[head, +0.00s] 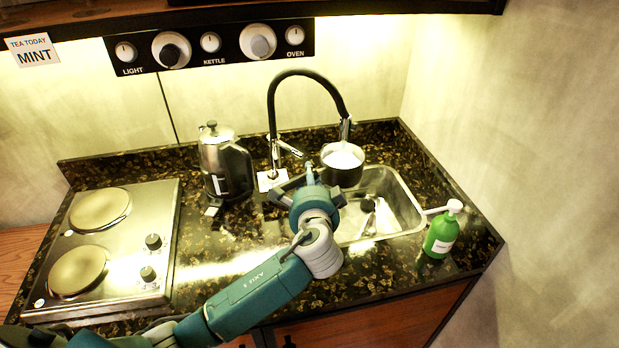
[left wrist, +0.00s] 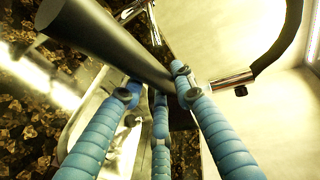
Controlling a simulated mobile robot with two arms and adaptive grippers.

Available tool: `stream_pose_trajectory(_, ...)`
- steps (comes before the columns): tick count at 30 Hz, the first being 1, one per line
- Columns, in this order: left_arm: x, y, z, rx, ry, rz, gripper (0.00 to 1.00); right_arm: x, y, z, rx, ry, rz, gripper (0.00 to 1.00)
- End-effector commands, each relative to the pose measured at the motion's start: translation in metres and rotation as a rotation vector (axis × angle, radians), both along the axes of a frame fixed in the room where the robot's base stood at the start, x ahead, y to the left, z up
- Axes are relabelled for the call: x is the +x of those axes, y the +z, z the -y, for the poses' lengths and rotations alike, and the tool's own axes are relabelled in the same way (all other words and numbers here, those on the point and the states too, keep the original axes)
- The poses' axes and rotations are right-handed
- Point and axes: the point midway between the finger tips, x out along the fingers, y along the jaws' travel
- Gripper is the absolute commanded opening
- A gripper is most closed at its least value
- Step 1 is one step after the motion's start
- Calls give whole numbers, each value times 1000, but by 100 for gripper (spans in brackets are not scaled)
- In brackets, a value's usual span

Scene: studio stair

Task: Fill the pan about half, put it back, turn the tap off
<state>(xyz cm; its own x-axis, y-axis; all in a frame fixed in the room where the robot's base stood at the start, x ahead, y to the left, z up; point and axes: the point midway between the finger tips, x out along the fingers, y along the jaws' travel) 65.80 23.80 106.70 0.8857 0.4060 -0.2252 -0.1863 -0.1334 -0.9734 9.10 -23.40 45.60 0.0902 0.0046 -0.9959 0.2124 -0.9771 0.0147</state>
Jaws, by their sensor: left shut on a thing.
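The small steel pan (head: 342,172) is under the spout of the black hose tap (head: 272,110), over the sink's back edge. Its inside looks pale and bright; I cannot tell the water level or clearly see a stream. My left gripper (head: 308,180) is shut on the pan's dark handle, which shows between the blue fingers (left wrist: 160,100) in the left wrist view (left wrist: 110,40). The chrome tap lever (head: 291,148) points to the right, close behind the gripper. The chrome spout end (left wrist: 232,82) also shows in the wrist view. My right gripper is out of view.
The steel sink (head: 405,205) holds some pale and dark items, partly hidden. A green soap bottle (head: 441,236) stands at its right. A steel kettle (head: 226,165) stands left of the tap. The two-plate hob (head: 120,255) is at the left, its plates empty.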

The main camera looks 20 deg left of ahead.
Motion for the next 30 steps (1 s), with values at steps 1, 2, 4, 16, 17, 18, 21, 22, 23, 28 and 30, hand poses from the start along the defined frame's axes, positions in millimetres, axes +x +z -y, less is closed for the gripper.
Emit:
stream_pose_trajectory(1, 1, 4, 0, -1, -1, 9, 0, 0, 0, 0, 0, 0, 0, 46)
stream_pose_trajectory(2, 1, 4, 0, -1, -1, 9, 0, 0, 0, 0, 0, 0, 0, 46)
stream_pose_trajectory(4, 1, 4, 0, -1, -1, 9, 0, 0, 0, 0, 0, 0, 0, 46)
stream_pose_trajectory(16, -1, 4, 1, -1, -1, 8, 0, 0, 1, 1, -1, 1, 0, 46)
stream_pose_trajectory(17, -3, 4, 1, -1, -1, 8, 0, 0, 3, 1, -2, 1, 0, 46)
stream_pose_trajectory(18, -7, 5, 3, -2, -2, 7, 0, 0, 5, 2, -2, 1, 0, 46)
stream_pose_trajectory(21, -24, 6, 7, -3, -3, 6, 0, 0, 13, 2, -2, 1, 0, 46)
stream_pose_trajectory(22, -30, 6, 9, -4, -4, 5, 0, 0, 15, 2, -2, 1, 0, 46)
stream_pose_trajectory(23, -37, 6, 11, -3, -4, 5, 0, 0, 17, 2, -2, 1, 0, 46)
stream_pose_trajectory(28, -68, 5, 19, -2, -2, 6, 0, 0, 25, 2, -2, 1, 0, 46)
stream_pose_trajectory(30, -75, 5, 21, -1, -1, 7, 0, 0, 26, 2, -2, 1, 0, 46)
